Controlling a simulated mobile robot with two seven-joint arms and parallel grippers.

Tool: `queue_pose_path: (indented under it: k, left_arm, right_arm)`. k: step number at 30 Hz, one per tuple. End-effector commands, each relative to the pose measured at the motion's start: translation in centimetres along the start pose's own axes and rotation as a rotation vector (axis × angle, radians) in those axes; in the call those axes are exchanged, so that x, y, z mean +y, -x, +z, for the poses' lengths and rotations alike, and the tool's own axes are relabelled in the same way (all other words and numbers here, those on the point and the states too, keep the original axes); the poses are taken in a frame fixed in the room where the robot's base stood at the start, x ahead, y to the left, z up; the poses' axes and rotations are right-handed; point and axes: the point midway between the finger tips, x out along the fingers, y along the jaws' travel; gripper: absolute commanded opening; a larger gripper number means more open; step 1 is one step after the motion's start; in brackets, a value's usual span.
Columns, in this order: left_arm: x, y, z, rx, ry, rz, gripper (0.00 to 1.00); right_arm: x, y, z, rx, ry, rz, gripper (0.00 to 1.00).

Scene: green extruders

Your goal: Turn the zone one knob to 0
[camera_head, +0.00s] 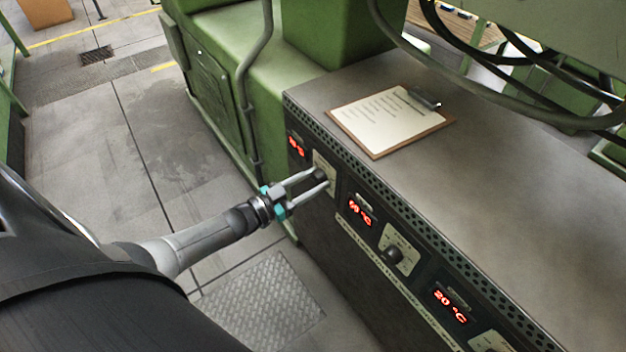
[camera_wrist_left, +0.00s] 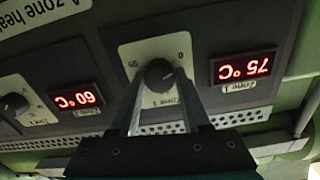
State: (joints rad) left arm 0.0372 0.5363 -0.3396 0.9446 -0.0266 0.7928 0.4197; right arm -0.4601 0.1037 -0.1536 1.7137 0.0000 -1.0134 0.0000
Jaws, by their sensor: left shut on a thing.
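The zone one knob (camera_head: 320,174) is black and sits on a pale dial plate at the left end of the control panel. It also shows in the left wrist view (camera_wrist_left: 158,73), which sees the panel upside down. My left gripper (camera_head: 322,177) is shut on the knob, with one finger on each side of it. The zone one display (camera_wrist_left: 245,66) reads 75 °C. The dial plate (camera_wrist_left: 181,54) carries a 0 mark. The knob's pointer direction is hard to make out. My right gripper is not in view.
The zone two knob (camera_head: 393,255) and its 60 °C display (camera_head: 360,211) are to the right. Farther right is a 20 °C display (camera_head: 451,306). A clipboard (camera_head: 388,118) lies on the cabinet top. Cables (camera_head: 480,88) hang above.

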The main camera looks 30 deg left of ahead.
Motion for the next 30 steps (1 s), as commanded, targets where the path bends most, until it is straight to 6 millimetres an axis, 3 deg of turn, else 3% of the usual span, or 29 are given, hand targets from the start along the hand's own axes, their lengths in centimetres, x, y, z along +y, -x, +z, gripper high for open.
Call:
queue_pose_path:
  k: [9, 25, 26, 30]
  left_arm:
    - [0.03, 0.02, 0.02, 0.000, 0.112, 0.002, 0.00]
    - [0.04, 0.01, 0.02, 0.000, 0.135, 0.001, 0.00]
    - [0.04, 0.01, 0.02, 0.000, 0.135, 0.001, 0.50]
    - [0.03, 0.01, 0.01, 0.000, 0.134, 0.000, 0.66]
  right_arm:
    - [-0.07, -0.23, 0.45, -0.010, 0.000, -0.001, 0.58]
    - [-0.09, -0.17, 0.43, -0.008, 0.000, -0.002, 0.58]
    - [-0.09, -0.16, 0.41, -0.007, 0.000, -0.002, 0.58]
    - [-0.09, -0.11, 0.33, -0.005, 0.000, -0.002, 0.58]
